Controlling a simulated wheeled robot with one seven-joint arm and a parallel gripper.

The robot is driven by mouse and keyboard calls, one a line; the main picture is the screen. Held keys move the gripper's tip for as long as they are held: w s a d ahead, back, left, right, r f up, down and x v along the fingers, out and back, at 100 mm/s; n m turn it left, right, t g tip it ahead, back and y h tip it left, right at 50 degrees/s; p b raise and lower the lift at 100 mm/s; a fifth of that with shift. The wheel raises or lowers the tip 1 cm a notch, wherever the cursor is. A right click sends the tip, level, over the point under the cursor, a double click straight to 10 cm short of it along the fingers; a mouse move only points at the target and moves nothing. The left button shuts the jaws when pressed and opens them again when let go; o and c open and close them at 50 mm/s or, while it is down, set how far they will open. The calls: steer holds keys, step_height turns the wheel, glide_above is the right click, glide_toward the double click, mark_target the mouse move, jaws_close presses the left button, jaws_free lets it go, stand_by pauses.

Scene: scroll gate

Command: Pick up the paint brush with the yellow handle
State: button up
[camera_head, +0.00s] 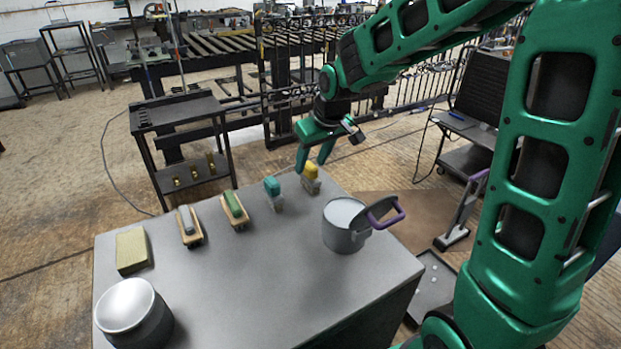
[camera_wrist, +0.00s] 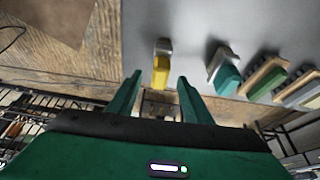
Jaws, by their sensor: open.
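The paint brush with the yellow handle (camera_head: 311,173) lies at the far edge of the grey table (camera_head: 240,290), the rightmost in a row of brushes. It also shows in the wrist view (camera_wrist: 160,70), with its yellow handle toward my gripper and its pale head away from it. My gripper (camera_head: 315,170) is open and empty above the far table edge, close to the yellow handle. In the wrist view, my gripper's two fingers (camera_wrist: 158,85) appear on either side of the handle's near end. I cannot tell the exact height gap.
A teal-handled brush (camera_head: 272,190) lies just left of the yellow one. A green-topped brush (camera_head: 234,208), a grey-topped brush (camera_head: 188,224) and a tan block (camera_head: 131,250) continue the row. A grey pot (camera_head: 344,232) with a purple handle stands nearer; another pot (camera_head: 130,312) is at front left.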

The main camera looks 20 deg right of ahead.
mark_target(307, 174)
steer(key=shift+x, duration=3.3)
steer(key=shift+w+d, duration=0.1)
jaws_close()
